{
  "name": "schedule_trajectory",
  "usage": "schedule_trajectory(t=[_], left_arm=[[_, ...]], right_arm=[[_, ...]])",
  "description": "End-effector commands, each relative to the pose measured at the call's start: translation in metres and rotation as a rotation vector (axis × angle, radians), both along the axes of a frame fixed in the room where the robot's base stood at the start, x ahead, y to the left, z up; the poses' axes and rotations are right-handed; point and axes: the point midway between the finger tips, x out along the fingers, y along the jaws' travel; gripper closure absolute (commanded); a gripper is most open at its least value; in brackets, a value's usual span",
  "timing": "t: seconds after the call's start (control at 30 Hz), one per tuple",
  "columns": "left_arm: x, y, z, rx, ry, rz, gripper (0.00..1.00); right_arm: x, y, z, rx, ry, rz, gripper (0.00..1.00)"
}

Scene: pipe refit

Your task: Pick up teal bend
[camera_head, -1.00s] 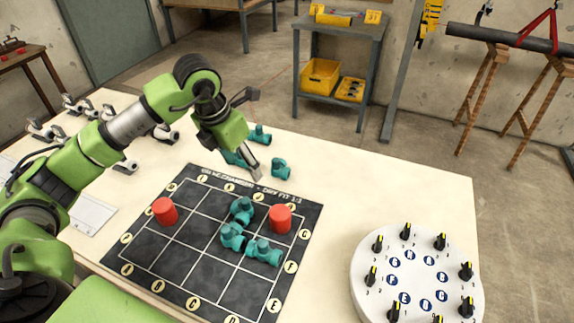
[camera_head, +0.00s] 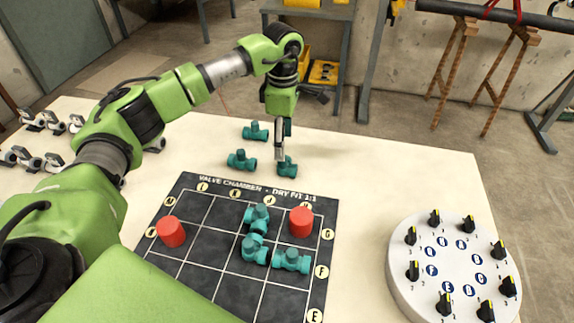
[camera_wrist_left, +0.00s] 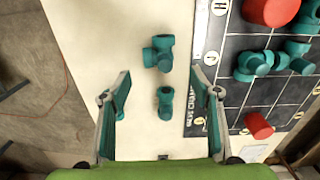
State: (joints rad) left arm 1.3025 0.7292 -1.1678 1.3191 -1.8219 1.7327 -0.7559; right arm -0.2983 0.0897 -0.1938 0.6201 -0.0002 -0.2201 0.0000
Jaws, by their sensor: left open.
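Three loose teal fittings lie on the table beyond the dark mat. The right one, which looks like the teal bend (camera_head: 289,168), is just under my left gripper (camera_head: 281,154) in the head view. The other two (camera_head: 255,132) (camera_head: 242,160) look like tees. My left gripper points down and is open; in the left wrist view its fingers (camera_wrist_left: 161,82) stand wide apart with nothing held. Teal fittings (camera_wrist_left: 165,103) (camera_wrist_left: 158,55) show between and ahead of them. I cannot tell the fingertips' exact height above the bend. My right gripper is not in view.
The dark mat (camera_head: 205,237) carries several teal fittings (camera_head: 291,260) and two red cylinders (camera_head: 171,232) (camera_head: 301,222). A round white board (camera_head: 455,270) with black knobs stands at the right. Grey and white valves (camera_head: 30,120) sit at the left. The table right of the bend is clear.

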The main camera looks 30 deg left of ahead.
Motion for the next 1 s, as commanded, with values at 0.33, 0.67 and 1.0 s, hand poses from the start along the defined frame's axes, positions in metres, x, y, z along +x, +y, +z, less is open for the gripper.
schedule_trajectory(t=[0.33,0.67,1.0], left_arm=[[0.001,0.001,-0.032,0.000,0.003,0.002,0.43],[0.003,0.001,-0.069,-0.002,-0.002,0.001,0.43],[0.003,0.001,-0.070,-0.002,-0.002,0.001,0.77]], right_arm=[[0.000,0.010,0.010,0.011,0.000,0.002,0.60],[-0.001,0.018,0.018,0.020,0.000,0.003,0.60],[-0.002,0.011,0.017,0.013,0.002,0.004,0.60]])
